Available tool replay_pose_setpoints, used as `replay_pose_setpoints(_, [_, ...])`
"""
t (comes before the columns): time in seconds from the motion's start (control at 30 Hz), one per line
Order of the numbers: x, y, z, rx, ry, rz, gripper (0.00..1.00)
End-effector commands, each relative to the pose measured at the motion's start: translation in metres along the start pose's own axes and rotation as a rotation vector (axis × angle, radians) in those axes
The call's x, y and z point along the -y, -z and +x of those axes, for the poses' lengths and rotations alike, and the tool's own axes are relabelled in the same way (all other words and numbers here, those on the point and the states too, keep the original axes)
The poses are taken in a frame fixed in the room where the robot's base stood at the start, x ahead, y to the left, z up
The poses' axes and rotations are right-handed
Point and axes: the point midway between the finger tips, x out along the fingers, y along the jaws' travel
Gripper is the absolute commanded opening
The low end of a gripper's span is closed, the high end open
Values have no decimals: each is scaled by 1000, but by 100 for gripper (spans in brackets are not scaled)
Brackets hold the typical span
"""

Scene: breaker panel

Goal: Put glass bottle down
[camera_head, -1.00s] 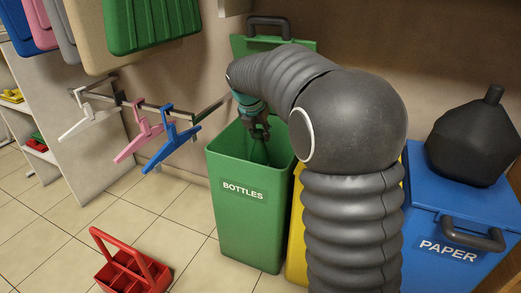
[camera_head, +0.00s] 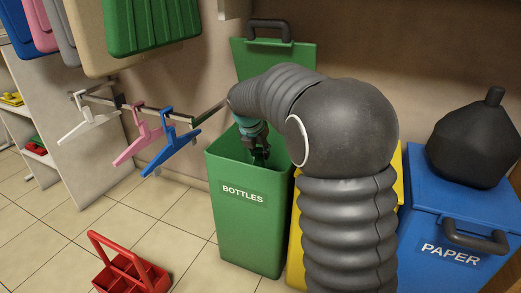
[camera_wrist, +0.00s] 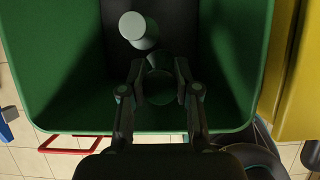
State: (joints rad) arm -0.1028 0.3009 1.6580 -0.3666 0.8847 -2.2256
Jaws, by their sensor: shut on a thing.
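My gripper (camera_head: 260,158) reaches down into the open green bin labelled BOTTLES (camera_head: 240,215). In the wrist view my gripper (camera_wrist: 159,72) is shut on a dark green glass bottle (camera_wrist: 158,88), seen end-on between the fingers. The bottle is inside the bin's rim; its lower part is hidden, and I cannot tell whether it touches the bottom. The green bin's walls (camera_wrist: 75,60) surround the gripper.
A pale cylinder (camera_wrist: 138,30) shows inside the bin, beyond the fingers. A yellow bin (camera_head: 297,245) and a blue PAPER bin (camera_head: 450,200) stand to the right. Hangers (camera_head: 165,145) hang on a rail at the left. A red caddy (camera_head: 125,265) stands on the floor.

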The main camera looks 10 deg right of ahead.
Motion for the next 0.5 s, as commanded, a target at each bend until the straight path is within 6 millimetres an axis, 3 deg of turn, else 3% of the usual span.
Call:
replay_pose_setpoints(0.3, [0,2,5,1,-1,0,0])
replay_pose_setpoints(0.33, [0,2,5,0,0,0,39])
replay_pose_setpoints(0.4, [0,2,5,0,0,0,56])
replay_pose_setpoints(0.5, [0,2,5,0,0,0,56])
